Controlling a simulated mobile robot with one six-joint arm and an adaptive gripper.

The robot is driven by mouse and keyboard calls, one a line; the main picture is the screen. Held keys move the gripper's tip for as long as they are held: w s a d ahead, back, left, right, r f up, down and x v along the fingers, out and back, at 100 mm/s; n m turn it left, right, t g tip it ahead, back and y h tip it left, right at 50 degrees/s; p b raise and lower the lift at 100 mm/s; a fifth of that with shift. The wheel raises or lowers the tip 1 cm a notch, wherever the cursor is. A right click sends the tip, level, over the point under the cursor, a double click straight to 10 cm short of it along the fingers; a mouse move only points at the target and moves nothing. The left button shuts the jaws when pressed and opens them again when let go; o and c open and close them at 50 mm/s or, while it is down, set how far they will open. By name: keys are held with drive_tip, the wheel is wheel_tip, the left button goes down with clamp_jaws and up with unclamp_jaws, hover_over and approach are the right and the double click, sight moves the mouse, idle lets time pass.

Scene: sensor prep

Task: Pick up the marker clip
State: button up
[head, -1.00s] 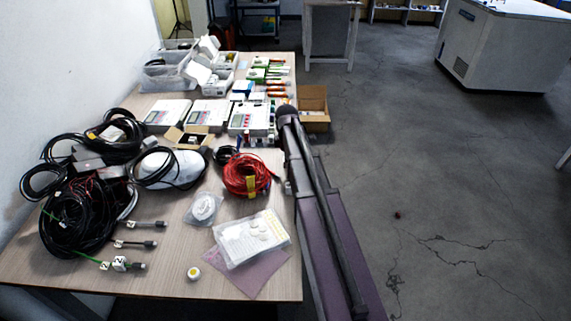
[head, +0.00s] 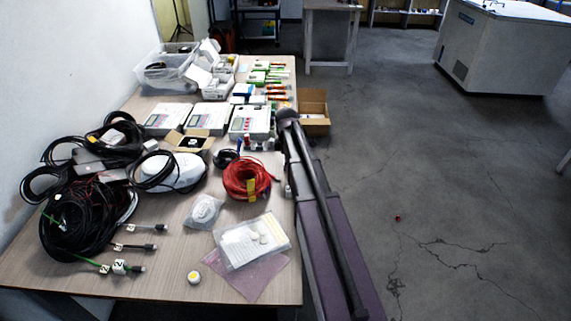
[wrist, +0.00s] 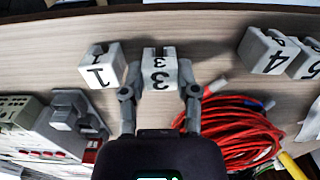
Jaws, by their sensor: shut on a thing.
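A white marker clip (wrist: 159,72) with a black 3 on it sits between the fingers of my gripper (wrist: 160,90) in the wrist view. The fingers are shut on its two sides. The wooden table top shows behind it; I cannot tell whether the clip touches it. A white clip marked 1 (wrist: 102,66) stands just left of my gripper. A clip marked 4 (wrist: 265,52) and another clip (wrist: 305,62) lie apart to the right. In the head view my gripper is not clearly visible beside my arm.
A red cable coil (wrist: 235,128) lies close to the right finger; it also shows in the head view (head: 245,178). A grey device (wrist: 70,115) is at the left in the wrist view. White boxes (head: 210,117) and black cables (head: 70,220) crowd the table. Front table has some bare wood.

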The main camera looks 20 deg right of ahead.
drive_tip(key=shift+r, duration=0.1)
wheel_tip(320, 180, up, 10)
drive_tip(key=p, duration=0.9)
drive_tip(key=shift+p, duration=0.4)
drive_tip(key=shift+s, duration=0.2)
idle(0.5)
